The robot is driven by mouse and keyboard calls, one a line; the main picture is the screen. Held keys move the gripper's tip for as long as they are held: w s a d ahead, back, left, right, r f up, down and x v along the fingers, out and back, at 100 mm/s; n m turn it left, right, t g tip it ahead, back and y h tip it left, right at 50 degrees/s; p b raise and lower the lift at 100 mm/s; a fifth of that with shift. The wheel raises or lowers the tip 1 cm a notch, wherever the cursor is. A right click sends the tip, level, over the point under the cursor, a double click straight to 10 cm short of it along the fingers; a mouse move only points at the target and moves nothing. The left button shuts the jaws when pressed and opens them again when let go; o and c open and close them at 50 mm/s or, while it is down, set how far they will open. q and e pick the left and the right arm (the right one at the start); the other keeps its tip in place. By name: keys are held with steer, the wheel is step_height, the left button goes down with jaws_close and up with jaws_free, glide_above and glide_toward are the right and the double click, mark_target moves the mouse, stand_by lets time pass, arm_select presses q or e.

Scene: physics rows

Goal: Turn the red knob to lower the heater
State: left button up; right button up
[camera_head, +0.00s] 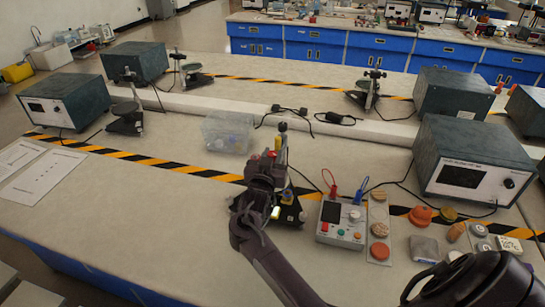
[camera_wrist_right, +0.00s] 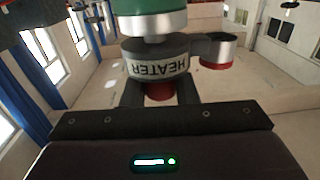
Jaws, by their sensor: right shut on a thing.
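The heater (camera_wrist_right: 158,63) fills the top middle of the right wrist view, a dark collar with upside-down "HEATER" lettering under a green and silver body. The red knob (camera_wrist_right: 159,90) shows just below the collar, between the two dark fingers of my right gripper (camera_wrist_right: 160,97). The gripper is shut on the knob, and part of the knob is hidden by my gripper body. In the head view, my right gripper (camera_head: 264,168) is at the stand (camera_head: 289,212) near the middle of the bench and covers much of it. My left gripper is not in view.
A large dark power unit (camera_head: 473,165) and several loose samples lie to the right. The bench front left is clear apart from papers (camera_head: 42,180).

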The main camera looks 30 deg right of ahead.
steer(key=o, duration=0.9)
steer(key=shift+r, duration=0.1)
steer(key=shift+o, duration=0.2)
steer(key=shift+s, duration=0.1)
steer(key=shift+s+a+f, duration=0.2)
steer(key=shift+s+a, duration=0.05)
steer(key=shift+a, duration=0.05)
steer(key=b+v, duration=0.1)
steer(key=v, duration=0.6)
steer(key=shift+b, duration=0.3)
steer(key=shift+r, duration=0.15)
